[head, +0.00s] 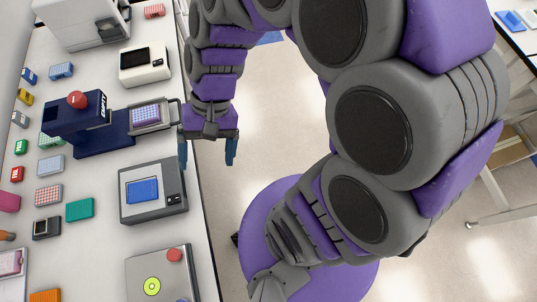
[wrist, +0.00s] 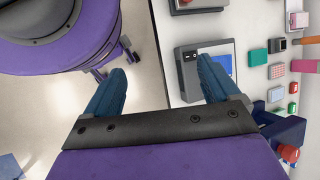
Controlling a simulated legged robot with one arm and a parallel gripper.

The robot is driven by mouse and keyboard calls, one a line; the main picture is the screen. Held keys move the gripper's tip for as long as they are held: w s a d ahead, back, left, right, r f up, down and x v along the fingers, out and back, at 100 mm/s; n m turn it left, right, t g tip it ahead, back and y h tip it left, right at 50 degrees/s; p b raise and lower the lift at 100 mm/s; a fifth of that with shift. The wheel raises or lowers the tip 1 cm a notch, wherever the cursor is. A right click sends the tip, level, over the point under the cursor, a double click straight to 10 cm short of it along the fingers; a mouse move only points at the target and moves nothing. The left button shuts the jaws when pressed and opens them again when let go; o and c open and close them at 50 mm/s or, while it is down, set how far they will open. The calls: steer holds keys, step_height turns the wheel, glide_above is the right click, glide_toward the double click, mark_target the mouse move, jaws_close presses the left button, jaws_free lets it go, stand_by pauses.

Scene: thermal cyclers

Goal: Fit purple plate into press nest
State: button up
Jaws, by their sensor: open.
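A purple-blue plate with a grid of wells (head: 146,115) lies in the grey frame of a nest (head: 168,123) at the right end of the dark blue press (head: 104,138). I cannot tell whether it is fully seated. The press has a red knob (head: 77,99); in the wrist view the knob (wrist: 288,153) shows at the lower right, while the plate is hidden. My gripper (head: 207,153) is open and empty, pointing down at the table's right edge, to the right of and slightly nearer than the nest. In the wrist view its blue fingers (wrist: 162,72) are wide apart.
A grey device with a blue top (head: 142,191) stands in front of the press, and a white instrument (head: 145,64) behind it. Several small racks and boxes, including a teal box (head: 80,209), fill the table's left side. Open floor (head: 275,120) lies to the right.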

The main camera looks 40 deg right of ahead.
steer(key=s+d+r+n+t+h, duration=0.1)
steer(key=s+d+n+h, duration=0.2)
steer(key=s+d+h, duration=0.2)
steer(key=s+d, duration=0.3)
steer(key=d, duration=0.1)
steer(key=shift+s+d+r+t, duration=0.15)
steer(key=shift+s+r+t, duration=0.05)
steer(key=shift+s+t, duration=0.2)
